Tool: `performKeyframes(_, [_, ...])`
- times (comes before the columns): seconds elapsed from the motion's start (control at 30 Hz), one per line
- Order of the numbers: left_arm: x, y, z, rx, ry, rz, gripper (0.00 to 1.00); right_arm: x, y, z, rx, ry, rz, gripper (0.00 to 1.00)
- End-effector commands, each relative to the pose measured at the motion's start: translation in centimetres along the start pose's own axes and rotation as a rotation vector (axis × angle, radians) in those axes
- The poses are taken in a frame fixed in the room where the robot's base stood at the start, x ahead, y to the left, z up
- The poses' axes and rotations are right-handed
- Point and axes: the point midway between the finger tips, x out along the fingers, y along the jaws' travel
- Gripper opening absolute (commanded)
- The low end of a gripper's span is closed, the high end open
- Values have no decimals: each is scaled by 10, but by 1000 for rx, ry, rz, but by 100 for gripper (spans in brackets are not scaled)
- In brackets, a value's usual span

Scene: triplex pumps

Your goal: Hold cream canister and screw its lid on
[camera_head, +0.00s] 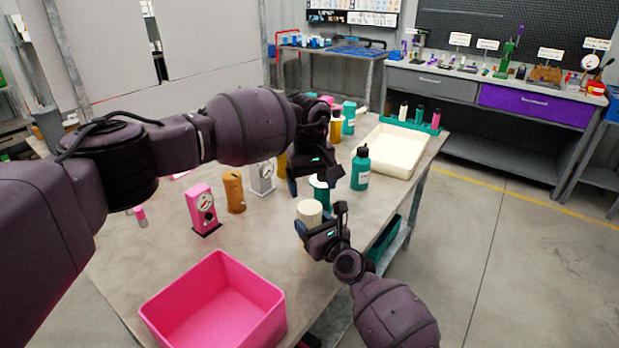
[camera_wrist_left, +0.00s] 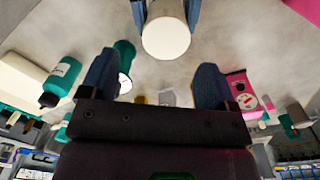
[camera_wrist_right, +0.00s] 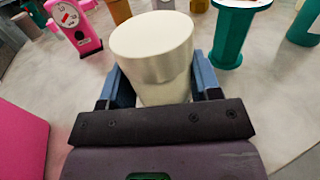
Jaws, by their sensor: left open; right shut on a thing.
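The cream canister (camera_head: 310,212) stands upright near the table's right edge. My right gripper (camera_head: 303,226) is shut on it, with a blue finger on each side. In the right wrist view the canister (camera_wrist_right: 150,60) shows a flat, plain cream top and a seam below a wider upper section; I cannot tell whether that section is a separate lid. My left gripper (camera_head: 311,186) is open and empty, pointing down behind the canister. In the left wrist view the canister (camera_wrist_left: 166,38) lies beyond the open fingers, apart from them. No separate cream lid is identifiable.
A teal flanged part (camera_head: 322,196) stands close behind the canister, by my left gripper. A teal bottle (camera_head: 361,168) and cream tray (camera_head: 417,145) are to the right. Pink (camera_head: 202,207), orange (camera_head: 234,190) and grey (camera_head: 262,177) parts stand left. A pink bin (camera_head: 172,318) is in front.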

Motion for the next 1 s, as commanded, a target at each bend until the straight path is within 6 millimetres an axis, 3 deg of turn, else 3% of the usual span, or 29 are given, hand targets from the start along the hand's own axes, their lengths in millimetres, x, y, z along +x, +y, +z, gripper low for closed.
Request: performKeyframes(1.0, [-13, -1, -1, -1475, 14, -6, 82, 0, 0, -1, -1, 2, -1, 0])
